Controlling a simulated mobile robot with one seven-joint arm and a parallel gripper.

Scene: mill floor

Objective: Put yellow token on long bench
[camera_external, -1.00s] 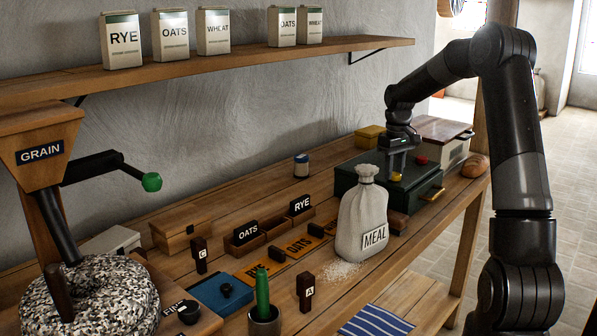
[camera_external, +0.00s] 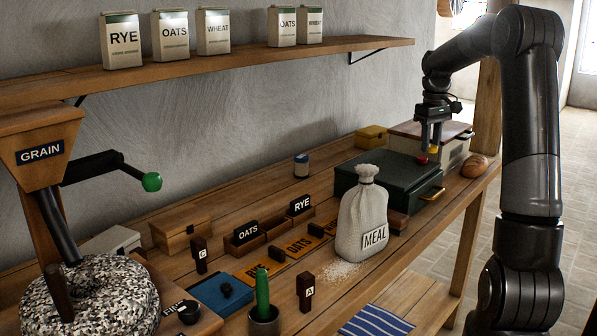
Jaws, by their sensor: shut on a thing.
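The yellow token (camera_external: 433,150) is between the fingers of my gripper (camera_external: 431,147). My gripper is shut on it and holds it at the far right, above the area of the green box and the white chest; its exact height is hard to tell. The long bench (camera_external: 265,203) is the wooden worktop running along the wall, and most of the objects stand on it.
A green box (camera_external: 375,188) with a red token (camera_external: 421,160) at its lid's far edge lies below. A white chest (camera_external: 455,150), bread (camera_external: 475,166) and a meal sack (camera_external: 362,215) stand nearby. The bench's back strip near the wall has bare wood.

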